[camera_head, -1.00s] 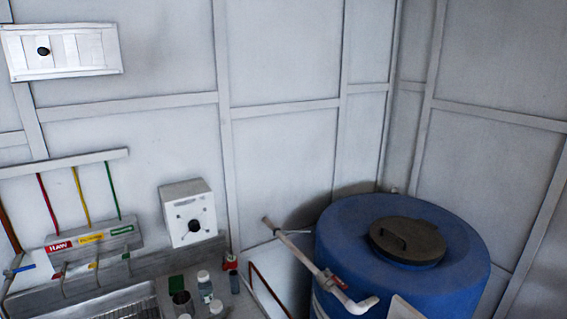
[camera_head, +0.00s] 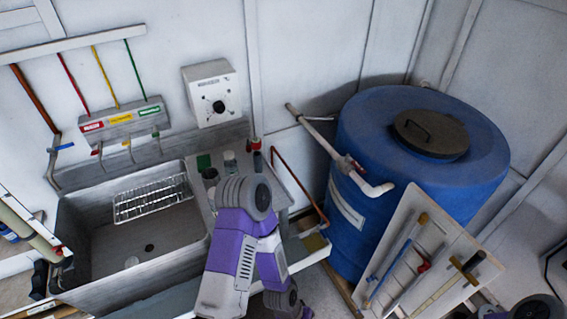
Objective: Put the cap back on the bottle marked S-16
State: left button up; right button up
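A small group of bottles and containers stands on the counter right of the sink. A pale bottle with a white top (camera_head: 230,161) stands at the back of the group. A grey open-looking container (camera_head: 210,175) is left of it, and a dark slim vial (camera_head: 257,161) is right of it. No S-16 marking is readable, and I cannot tell which bottle bears it. No loose cap can be made out for certain. My purple and white arm hides the front of this counter. Neither gripper's fingers show.
The metal sink (camera_head: 85,235) holds a wire rack (camera_head: 150,197) and a small pale disc (camera_head: 131,262). A green block (camera_head: 203,161) is by the bottles. A blue barrel (camera_head: 365,215) with pipes stands right, with a leaning tool board (camera_head: 400,265) before it.

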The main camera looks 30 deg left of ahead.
aim_at(232, 167)
jog(key=z, duration=1.1)
jog(key=k, duration=1.65)
jog(key=u, duration=0.9)
jog(key=i, duration=0.55)
